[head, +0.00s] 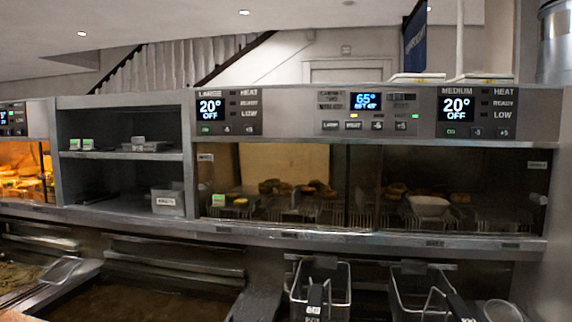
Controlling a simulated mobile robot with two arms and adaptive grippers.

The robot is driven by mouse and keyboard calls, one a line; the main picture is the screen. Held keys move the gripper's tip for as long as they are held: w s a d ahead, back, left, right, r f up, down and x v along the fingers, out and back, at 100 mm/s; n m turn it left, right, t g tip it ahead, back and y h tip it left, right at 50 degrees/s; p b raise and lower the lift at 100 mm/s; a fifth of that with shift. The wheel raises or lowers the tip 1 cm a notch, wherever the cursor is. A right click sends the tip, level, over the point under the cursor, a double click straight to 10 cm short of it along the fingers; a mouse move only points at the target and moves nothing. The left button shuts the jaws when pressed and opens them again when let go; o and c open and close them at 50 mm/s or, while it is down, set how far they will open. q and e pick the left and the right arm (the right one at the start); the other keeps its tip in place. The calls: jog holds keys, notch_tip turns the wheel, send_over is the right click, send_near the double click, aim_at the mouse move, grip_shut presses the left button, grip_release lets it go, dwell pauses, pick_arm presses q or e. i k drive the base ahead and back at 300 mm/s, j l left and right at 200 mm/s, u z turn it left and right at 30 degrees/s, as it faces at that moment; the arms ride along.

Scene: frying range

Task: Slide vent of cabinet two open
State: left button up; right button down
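A wide heated cabinet (380,142) fills the right of the head view. Its front has two dark glass panels, a left one (232,175) and a right one (505,180), which meet or overlap near the middle. Fried pieces and wire racks show behind the glass. Another lit cabinet (25,172) is cut off at the left edge. I cannot make out a separate vent or whether one is open. Neither of my grippers is in view.
Open shelves (125,155) stand left of the wide cabinet. A steel ledge (300,238) runs below it. Fryer baskets (322,285) and (420,285) with black handles hang below the ledge at right. A fryer vat (150,302) lies at lower left.

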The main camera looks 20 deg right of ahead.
aim_at(395, 95)
jog(key=z, duration=1.25)
